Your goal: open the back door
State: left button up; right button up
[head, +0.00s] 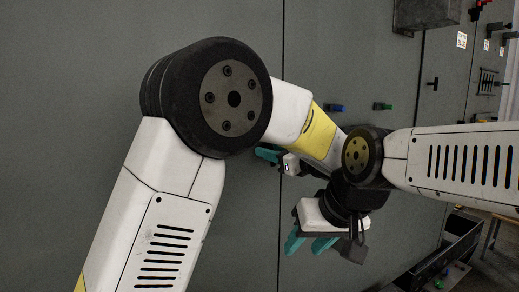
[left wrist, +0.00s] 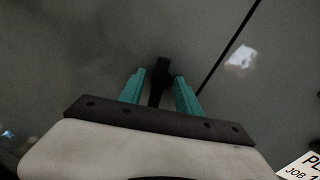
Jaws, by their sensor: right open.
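The grey door panel (head: 345,60) fills the middle of the head view, with dark upright seams beside it. It also fills the left wrist view as a grey face (left wrist: 70,50), with a dark seam (left wrist: 228,55) right of the fingers. My left gripper (head: 268,154) is mostly hidden behind my arm in the head view. In the left wrist view its teal fingers (left wrist: 160,85) stand apart on either side of a black handle (left wrist: 160,68), with gaps visible. My right gripper (head: 309,245) is open and empty, low in front of the grey panels.
A black T-shaped handle (head: 433,83) is further right. A grey box (head: 425,12) juts out at the top. A dark bin (head: 450,262) stands lower right.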

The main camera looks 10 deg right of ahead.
pick_arm(q)
grip_shut()
jog(key=shift+n, duration=0.3)
jog(key=shift+s+a+n+g+h, duration=0.1)
jog(key=shift+n+g+h, duration=0.15)
jog(key=shift+n, duration=1.1)
jog(key=shift+a+n+g+h, duration=0.15)
jog(key=shift+n+h, duration=0.1)
jog(key=shift+n, duration=1.1)
jog(key=shift+d, duration=0.1)
grip_release()
